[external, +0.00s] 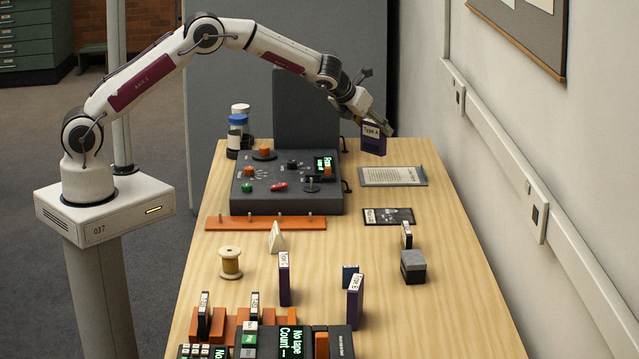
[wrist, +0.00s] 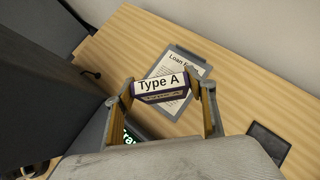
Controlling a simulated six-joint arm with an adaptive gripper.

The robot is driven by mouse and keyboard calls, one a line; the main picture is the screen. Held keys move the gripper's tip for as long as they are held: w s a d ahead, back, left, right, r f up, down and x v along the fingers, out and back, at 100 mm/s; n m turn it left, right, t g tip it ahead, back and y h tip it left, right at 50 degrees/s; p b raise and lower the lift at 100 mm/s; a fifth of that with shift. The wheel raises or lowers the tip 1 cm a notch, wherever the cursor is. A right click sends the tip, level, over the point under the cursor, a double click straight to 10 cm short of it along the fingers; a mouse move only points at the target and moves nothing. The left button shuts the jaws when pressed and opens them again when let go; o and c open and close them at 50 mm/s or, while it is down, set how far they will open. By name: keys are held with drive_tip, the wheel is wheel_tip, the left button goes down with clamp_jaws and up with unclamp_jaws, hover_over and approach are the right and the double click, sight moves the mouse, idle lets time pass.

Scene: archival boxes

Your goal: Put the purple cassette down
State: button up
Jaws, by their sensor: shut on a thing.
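A purple cassette (external: 374,141) with a white "Type A" label is held between the fingers of my gripper (external: 378,122), above the far right part of the table. In the wrist view the cassette (wrist: 160,90) sits between the two fingers of my gripper (wrist: 165,98), label towards the camera. Two other purple cassettes stand upright near the front of the table: one labelled "Type C" (external: 284,280) and another with a "Type" label (external: 355,301), its last letter hard to read.
A grey console (external: 285,195) with buttons stands left of the held cassette. A clipboard (external: 393,176) lies below and near it; a dark flat card (external: 388,216) lies closer. A grey block (external: 413,267) and wooden spool (external: 231,262) stand nearer. Bare wood (external: 445,230) runs along the right edge.

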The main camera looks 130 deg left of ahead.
sight(371, 149)
drive_tip(key=shift+f, duration=1.95)
drive_tip(key=shift+f, duration=1.9)
drive_tip(key=shift+f, duration=0.1)
drive_tip(key=o, duration=1.2)
drive_tip(key=shift+d+r, duration=0.3)
drive_tip(key=shift+r, duration=0.2)
drive_tip(key=shift+v, duration=5.5)
